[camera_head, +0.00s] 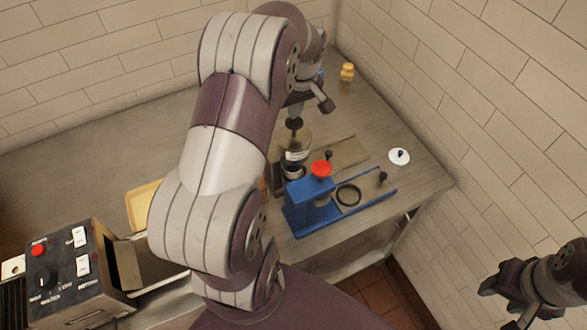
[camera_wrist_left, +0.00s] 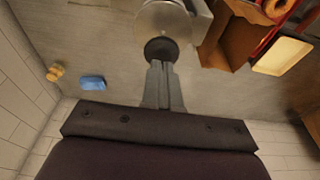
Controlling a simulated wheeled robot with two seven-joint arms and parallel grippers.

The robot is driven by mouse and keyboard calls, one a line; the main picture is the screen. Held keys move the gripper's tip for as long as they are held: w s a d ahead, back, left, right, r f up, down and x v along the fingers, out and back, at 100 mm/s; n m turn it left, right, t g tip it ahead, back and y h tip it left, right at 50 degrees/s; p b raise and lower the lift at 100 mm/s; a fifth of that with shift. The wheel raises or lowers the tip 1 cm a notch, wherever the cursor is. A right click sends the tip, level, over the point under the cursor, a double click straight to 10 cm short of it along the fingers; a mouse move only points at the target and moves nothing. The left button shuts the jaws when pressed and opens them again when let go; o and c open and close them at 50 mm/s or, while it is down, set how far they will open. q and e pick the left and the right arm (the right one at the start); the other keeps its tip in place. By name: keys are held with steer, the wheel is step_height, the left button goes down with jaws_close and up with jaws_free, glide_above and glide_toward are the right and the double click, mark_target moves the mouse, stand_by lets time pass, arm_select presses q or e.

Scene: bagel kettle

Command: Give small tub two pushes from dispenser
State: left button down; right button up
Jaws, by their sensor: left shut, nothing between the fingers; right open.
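The dispenser (camera_head: 296,145) is a clear jar with a label and a black pump top, standing on the counter behind the blue press. Its round black top (camera_wrist_left: 161,50) shows in the left wrist view just ahead of my fingertips. My left gripper (camera_head: 294,108) is shut and empty, with its fingertips right over the pump top; I cannot tell whether they touch it. A small dark-rimmed tub (camera_head: 293,171) appears just in front of the dispenser, partly hidden by my left arm and the press. My right gripper (camera_head: 508,288) is open and empty at the lower right, away from the counter.
A blue press (camera_head: 302,207) with a red knob (camera_head: 321,168) stands at the counter front. A white lid (camera_head: 399,156) lies to its right, a yellow item (camera_head: 347,71) behind. A blue sponge (camera_wrist_left: 93,83), a yellow tray (camera_head: 142,207) and a control box (camera_head: 68,270) also show.

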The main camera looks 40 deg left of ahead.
mark_target(295, 122)
arm_select(q)
steer(key=shift+s+f+b, duration=0.1)
steer(key=shift+f+b, duration=1.75)
steer(key=shift+f, duration=0.6)
steer(key=shift+r, duration=0.1)
steer(key=shift+r+p, duration=1.8)
steer(key=shift+r, duration=0.55)
steer(key=shift+f, duration=0.1)
steer(key=shift+f+b, duration=1.7)
steer(key=shift+f, duration=0.55)
steer(key=shift+r, duration=0.1)
steer(key=shift+r+p, duration=1.7)
steer(key=shift+r, duration=0.5)
